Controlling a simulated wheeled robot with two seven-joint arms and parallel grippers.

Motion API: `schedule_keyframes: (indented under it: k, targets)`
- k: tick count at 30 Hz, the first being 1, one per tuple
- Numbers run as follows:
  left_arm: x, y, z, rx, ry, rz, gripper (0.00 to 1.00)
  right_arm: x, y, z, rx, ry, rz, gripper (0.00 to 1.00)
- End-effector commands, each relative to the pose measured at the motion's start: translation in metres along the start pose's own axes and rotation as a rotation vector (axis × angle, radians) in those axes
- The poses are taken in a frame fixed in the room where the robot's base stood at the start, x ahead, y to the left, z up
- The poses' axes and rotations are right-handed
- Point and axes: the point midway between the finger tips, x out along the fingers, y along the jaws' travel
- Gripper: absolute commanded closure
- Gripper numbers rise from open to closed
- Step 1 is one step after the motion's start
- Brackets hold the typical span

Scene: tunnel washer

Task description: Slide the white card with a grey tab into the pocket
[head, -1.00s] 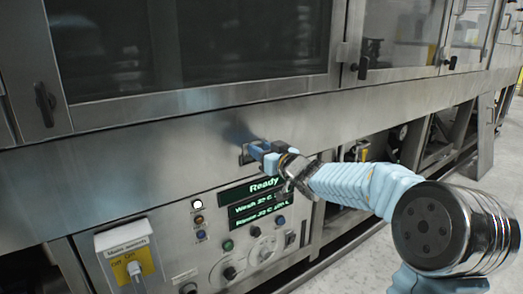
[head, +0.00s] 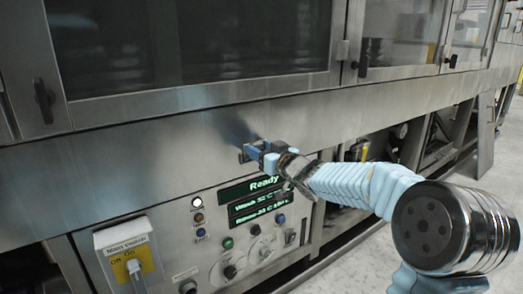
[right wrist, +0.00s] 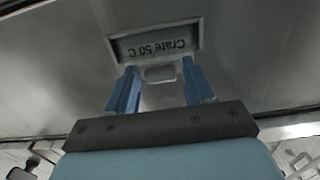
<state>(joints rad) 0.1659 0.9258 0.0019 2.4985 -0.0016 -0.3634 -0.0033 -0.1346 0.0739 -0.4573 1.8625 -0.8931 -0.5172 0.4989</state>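The card (right wrist: 155,48) shows in the right wrist view with the print "Crate 50°C", upside down there. It lies inside the frame of the pocket (right wrist: 199,36) on the steel panel. Its grey tab (right wrist: 160,73) sticks out at the pocket's edge nearer my gripper. My right gripper (right wrist: 156,78) is open, with one blue finger on each side of the tab and a gap on both sides. In the head view my right gripper (head: 258,151) is at the panel above the display and mostly covers the pocket. My left gripper is not in view.
Below the pocket are a green-lit display (head: 250,188) reading "Ready", several buttons and knobs, and a yellow mains isolator switch (head: 133,267). Washer windows (head: 190,45) with dark latches are above. Open floor (head: 345,262) lies to the right.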

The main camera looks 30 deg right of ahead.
Motion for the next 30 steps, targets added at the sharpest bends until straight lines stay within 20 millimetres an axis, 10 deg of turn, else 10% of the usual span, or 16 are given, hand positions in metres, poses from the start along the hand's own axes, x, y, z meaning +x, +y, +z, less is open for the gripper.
schedule_keyframes:
  k: [14, 30]
  targets:
    - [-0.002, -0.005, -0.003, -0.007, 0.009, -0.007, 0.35, -0.002, 0.0, 0.0, 0.001, 0.001, 0.001, 0.33]
    - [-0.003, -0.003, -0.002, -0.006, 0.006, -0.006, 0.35, -0.12, 0.001, -0.002, 0.002, 0.002, 0.002, 0.33]
